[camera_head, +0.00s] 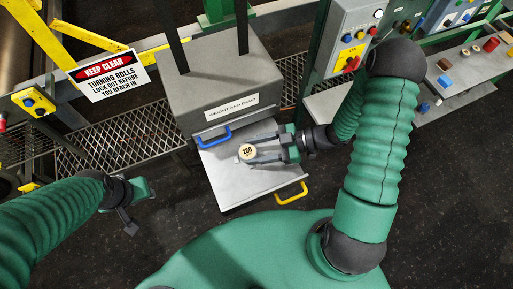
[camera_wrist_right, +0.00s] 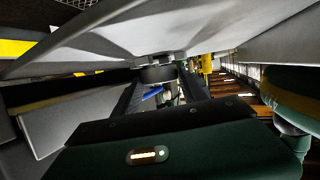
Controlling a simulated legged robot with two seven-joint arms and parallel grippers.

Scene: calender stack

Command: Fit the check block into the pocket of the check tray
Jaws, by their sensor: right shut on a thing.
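A small block with a round cream face marked "250" (camera_head: 247,152), which I take for the check block, is at the tips of my right gripper (camera_head: 257,152) in the head view. The gripper is shut on it above a flat grey tray (camera_head: 245,186) with a yellow handle. I take this for the check tray; its pocket cannot be made out, and the arm covers part of the tray. Whether the block touches the tray is unclear. The right wrist view shows the dark fingers (camera_wrist_right: 158,90). My left gripper (camera_head: 128,218) hangs left of the tray; its jaw opening is unclear.
A grey housing (camera_head: 215,90) with a blue handle (camera_head: 214,138) stands behind the tray. A warning sign (camera_head: 108,77) and yellow rails are at left. A control panel (camera_head: 352,52) and a shelf with small blocks (camera_head: 455,72) are at right. Dark floor lies around.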

